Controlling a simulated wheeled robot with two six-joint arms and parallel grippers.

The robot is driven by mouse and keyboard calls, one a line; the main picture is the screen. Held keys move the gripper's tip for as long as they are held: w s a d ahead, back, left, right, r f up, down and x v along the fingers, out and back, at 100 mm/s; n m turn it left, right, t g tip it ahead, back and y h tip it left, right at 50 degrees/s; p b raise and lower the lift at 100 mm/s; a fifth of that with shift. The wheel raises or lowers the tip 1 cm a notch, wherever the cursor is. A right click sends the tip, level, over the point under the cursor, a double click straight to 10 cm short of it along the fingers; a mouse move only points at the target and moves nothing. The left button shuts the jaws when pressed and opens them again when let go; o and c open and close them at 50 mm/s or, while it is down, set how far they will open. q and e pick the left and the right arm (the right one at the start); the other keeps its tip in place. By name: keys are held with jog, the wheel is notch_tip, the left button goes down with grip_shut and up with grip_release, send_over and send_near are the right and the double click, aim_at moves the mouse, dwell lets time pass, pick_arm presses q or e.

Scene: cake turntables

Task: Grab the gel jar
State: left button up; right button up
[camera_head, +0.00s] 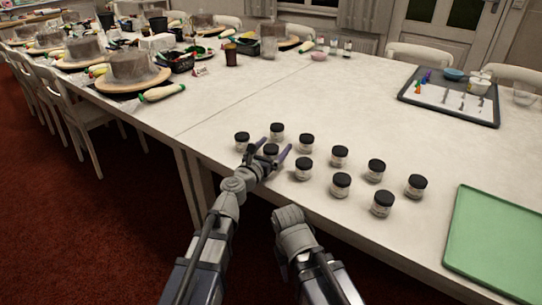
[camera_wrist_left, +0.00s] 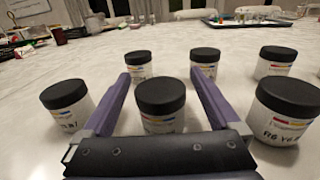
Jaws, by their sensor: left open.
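Several gel jars with black lids and pale labels stand upright on the white table. My left gripper (camera_head: 270,152) is open over the near left jars. In the left wrist view, its two purple fingers (camera_wrist_left: 160,76) reach forward on either side of one gel jar (camera_wrist_left: 161,122), which also shows in the head view (camera_head: 271,149). The gripper's dark palm hides the bottom of this jar. Other jars stand close by, one on the left (camera_wrist_left: 67,110) and one on the right (camera_wrist_left: 284,112). My right gripper is not visible.
A green tray (camera_head: 497,240) lies at the right edge of the table. A dark tray (camera_head: 408,92) with a white sheet and small items is at the far right. Cake turntables (camera_head: 132,85) stand along the left. The table's middle is clear.

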pick_arm(q)
jog(key=shift+x, duration=0.8)
jog(key=shift+s, duration=0.1)
jog(key=c, duration=1.5)
jog(key=shift+r, duration=0.1)
notch_tip(320, 180, up, 10)
jog(key=p, duration=1)
